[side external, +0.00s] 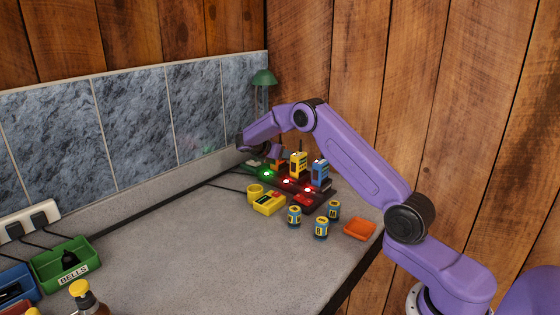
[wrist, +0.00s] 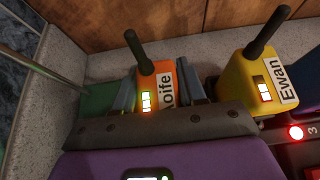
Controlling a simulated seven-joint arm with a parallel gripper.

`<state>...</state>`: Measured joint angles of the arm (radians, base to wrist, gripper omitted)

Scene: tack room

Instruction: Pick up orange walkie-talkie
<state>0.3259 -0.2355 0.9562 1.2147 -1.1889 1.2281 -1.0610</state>
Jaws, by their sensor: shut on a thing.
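The orange walkie-talkie (wrist: 154,79) has a black antenna, a small lit display and a white label reading "oife", partly hidden. In the wrist view it sits between the two grey fingers of my gripper (wrist: 160,90), which are shut on it. Its lower part is hidden by the gripper's front plate. In the side view only a bit of orange (side external: 277,166) shows under my wrist, so I cannot tell whether it is still seated in the charger rack.
A yellow walkie-talkie (side external: 298,164) labelled "Ewan" stands close on the right, with a blue one (side external: 320,174) beyond it. A yellow box (side external: 269,203), several small cans and an orange tray (side external: 360,229) lie in front. A green lamp (side external: 263,77) stands behind.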

